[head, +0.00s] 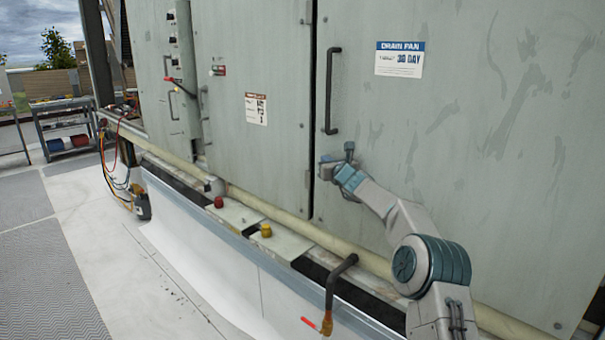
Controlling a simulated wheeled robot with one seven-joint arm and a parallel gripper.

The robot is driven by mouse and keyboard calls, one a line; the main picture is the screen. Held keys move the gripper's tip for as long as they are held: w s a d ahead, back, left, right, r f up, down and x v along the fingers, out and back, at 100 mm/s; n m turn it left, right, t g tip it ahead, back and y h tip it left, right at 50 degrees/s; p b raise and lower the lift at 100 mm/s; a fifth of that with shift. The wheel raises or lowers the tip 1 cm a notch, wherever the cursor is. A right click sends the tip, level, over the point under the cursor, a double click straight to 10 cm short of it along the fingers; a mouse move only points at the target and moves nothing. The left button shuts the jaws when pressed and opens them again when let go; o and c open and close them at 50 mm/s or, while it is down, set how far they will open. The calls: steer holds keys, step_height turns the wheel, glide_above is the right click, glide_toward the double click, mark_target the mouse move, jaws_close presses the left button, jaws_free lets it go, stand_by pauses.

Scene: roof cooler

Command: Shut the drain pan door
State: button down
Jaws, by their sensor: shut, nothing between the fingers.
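The drain pan door (450,130) is the large grey-green panel on the right in the head view, with a "DRAIN PAN 30 DAY" label (400,58). A dark vertical bar handle (332,90) is near its left edge. A dark narrow gap runs down that left edge; I cannot tell whether the door is fully flush. My gripper (324,164) is shut and empty, in front of the door's lower left, below the handle and near the edge. I cannot tell whether it touches the door.
A middle panel (250,125) with a small latch stands left of the door. A pale pipe (290,228) and ledge with red and yellow caps run below. A dark bent pipe with a red valve lever (310,323) juts out in front. Floor at left is open.

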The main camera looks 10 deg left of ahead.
steer(key=s+a+b, duration=0.8)
steer(key=s+b, duration=0.3)
steer(key=b, duration=0.2)
steer(key=s+d+r+n+g+y+p, duration=0.1)
steer(key=s+r+n+g+y+p, duration=0.1)
steer(key=s+r+n+p, duration=0.55)
steer(key=s+d+f+n+g+h+p, duration=0.3)
steer(key=s+d+f+n, duration=0.2)
steer(key=s, duration=0.9)
steer(key=s+d+f+n+g+h+p, duration=0.3)
steer(key=s+d+n, duration=0.7)
steer(key=s, duration=0.5)
steer(key=s+d+f+n+g+h+p, duration=0.3)
steer(key=s+d+f+n+g+p, duration=0.2)
steer(key=s+d, duration=0.6)
steer(key=s+f+n, duration=0.2)
steer(key=s+f, duration=0.1)
steer(key=s, duration=0.1)
steer(key=shift+s+n+h, duration=0.15)
steer(key=shift+n+h, duration=0.2)
steer(key=shift+h, duration=0.05)
